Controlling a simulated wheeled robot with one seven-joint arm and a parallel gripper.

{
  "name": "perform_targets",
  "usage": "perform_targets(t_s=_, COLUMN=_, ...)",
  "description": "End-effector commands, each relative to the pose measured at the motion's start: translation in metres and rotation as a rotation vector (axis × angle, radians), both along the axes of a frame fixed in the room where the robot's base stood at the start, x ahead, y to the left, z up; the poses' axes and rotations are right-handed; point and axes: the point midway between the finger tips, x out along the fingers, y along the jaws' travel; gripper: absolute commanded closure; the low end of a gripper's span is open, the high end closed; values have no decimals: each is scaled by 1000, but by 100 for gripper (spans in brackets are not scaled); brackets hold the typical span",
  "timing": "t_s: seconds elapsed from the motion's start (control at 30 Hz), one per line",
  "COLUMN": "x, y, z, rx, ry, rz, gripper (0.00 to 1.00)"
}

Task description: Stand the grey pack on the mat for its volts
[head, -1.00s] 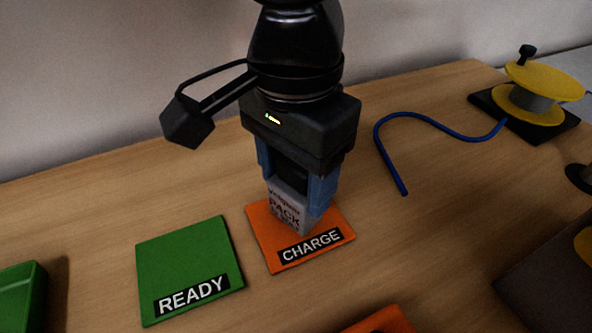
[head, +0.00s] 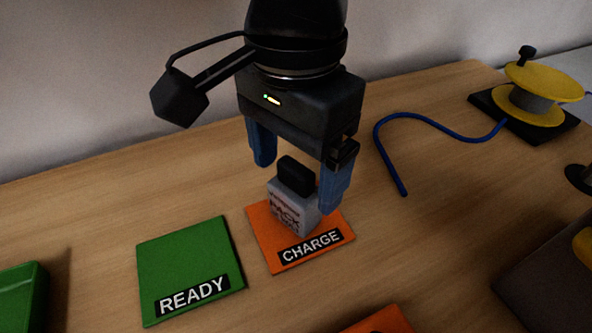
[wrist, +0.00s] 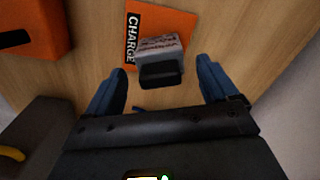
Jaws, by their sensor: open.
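The grey pack (head: 292,212), with a black top and printing on its front, stands upright on the orange CHARGE mat (head: 262,238). The wrist view also shows the pack (wrist: 160,48) on the orange mat (wrist: 168,20). My gripper (head: 298,182) is open just above the pack, its blue fingers apart on either side of the black top and clear of it. The green READY mat (head: 190,257) lies bare to the left. The volts reading is not visible on the pack.
A blue cable (head: 420,117) runs to a yellow spool (head: 537,90) at the back right. A green container (head: 20,295) is at the left edge, and an orange object (head: 385,322) is at the front. Bare table lies around the mats.

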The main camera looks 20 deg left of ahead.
Motion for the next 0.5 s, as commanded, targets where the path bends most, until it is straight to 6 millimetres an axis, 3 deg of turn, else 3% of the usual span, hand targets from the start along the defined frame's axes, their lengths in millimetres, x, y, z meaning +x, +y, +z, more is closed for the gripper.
perform_targets(t_s=0.3, x=0, y=0, z=67, rx=2, ry=-2, rz=0, gripper=13)
perform_targets(t_s=0.5, x=0, y=0, z=93, rx=1, ry=0, rz=0, gripper=13)
